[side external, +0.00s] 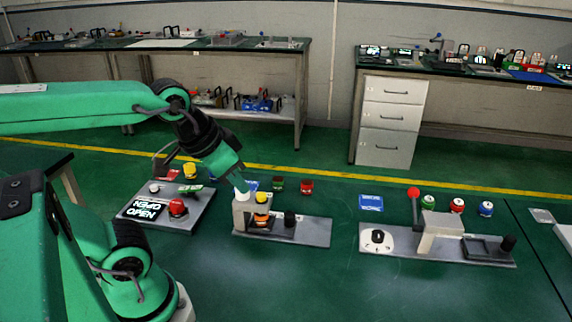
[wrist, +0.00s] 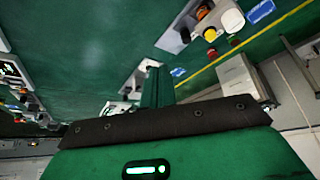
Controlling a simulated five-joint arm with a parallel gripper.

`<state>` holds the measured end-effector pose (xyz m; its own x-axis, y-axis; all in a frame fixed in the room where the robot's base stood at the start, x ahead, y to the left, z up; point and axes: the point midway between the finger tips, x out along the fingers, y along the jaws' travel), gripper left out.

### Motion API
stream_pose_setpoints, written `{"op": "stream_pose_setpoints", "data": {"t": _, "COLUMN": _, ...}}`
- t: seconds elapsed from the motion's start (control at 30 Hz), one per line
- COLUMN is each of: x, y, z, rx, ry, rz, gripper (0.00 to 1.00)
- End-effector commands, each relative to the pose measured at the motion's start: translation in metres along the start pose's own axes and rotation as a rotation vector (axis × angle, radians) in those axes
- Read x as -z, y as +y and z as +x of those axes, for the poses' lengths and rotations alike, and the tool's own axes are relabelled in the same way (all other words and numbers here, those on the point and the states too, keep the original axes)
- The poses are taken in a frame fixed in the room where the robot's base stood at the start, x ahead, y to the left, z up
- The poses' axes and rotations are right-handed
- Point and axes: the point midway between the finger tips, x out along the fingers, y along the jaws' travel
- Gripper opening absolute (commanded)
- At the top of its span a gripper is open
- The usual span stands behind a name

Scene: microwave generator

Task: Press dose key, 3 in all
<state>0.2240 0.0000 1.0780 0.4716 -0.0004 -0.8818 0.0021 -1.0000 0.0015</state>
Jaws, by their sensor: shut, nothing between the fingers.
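My gripper (side external: 241,187) is shut and empty, pointing down at the pale block on the middle grey panel (side external: 300,232). Its tip overlaps the block's white top, and I cannot tell if they touch. In the wrist view its green fingers (wrist: 157,88) are together. The block carries a yellow round button (side external: 261,197). An orange part (side external: 261,220) sits below it, and a black knob (side external: 290,218) stands to the right. No readable label shows which control is the dose key.
The left panel has an OPEN sign (side external: 144,209), a red button (side external: 178,207) and a yellow button (side external: 190,171). The right panel has a red-balled lever (side external: 414,193) and a dial (side external: 377,237). Small coloured items and blue cards lie behind. Green floor is clear in front.

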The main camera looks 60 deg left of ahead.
Motion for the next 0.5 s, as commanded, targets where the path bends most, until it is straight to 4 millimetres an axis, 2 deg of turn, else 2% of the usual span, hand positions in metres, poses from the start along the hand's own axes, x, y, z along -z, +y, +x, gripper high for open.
{"op": "stream_pose_setpoints", "data": {"t": 0.5, "x": 0.0072, "y": -0.0045, "z": -0.0003, "rx": 0.008, "ry": -0.027, "rz": 0.042, "gripper": 0.00}}
